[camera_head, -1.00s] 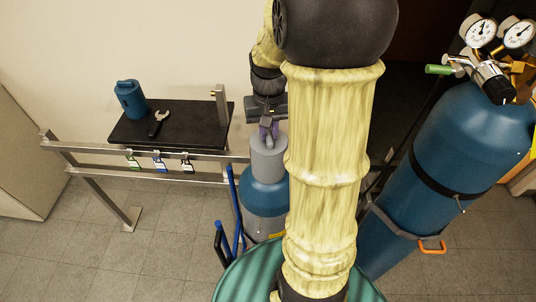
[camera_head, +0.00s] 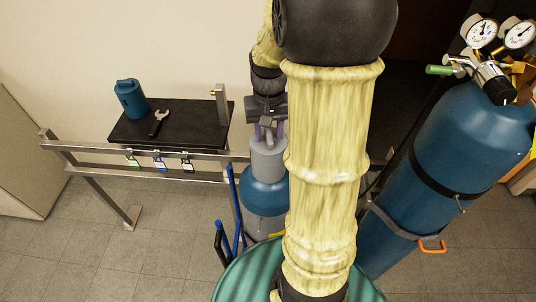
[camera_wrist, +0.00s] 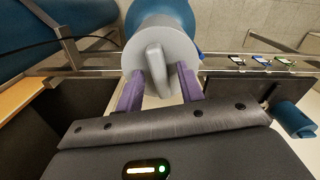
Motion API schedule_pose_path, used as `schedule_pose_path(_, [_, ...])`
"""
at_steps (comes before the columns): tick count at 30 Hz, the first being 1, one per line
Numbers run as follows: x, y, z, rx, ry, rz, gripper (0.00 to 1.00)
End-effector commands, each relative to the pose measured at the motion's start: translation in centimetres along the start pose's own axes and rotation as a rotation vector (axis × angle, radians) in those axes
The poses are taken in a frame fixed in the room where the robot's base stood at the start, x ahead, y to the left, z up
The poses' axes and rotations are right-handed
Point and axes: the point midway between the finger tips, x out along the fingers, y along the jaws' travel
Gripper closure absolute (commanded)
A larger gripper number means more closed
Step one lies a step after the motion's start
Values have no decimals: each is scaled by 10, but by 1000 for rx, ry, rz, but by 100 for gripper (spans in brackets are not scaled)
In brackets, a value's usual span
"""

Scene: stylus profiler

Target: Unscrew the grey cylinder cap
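The grey cylinder cap (camera_head: 268,163) sits on top of a blue gas cylinder (camera_head: 262,195), partly hidden by my arm. In the wrist view the cap (camera_wrist: 182,48) is a round grey face with a raised grey bar handle (camera_wrist: 157,70) across it. My gripper (camera_head: 268,131) is above the cap, pointing down at it. In the wrist view the gripper (camera_wrist: 160,85) is open, with one purple finger on each side of the handle and gaps between fingers and handle. How far the fingertips reach beside the handle is hard to tell.
Tags hang from the metal rail (camera_head: 100,151). A large blue cylinder (camera_head: 450,150) with gauges stands at the right. A blue hand-truck handle (camera_head: 236,215) is near the cylinder.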

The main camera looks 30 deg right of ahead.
Motion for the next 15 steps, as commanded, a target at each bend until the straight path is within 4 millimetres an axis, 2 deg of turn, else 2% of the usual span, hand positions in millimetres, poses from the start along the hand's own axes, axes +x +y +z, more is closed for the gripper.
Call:
schedule_pose_path(3, [-15,0,0,0,2,0,62])
schedule_pose_path(15, [-47,0,0,0,2,0,62])
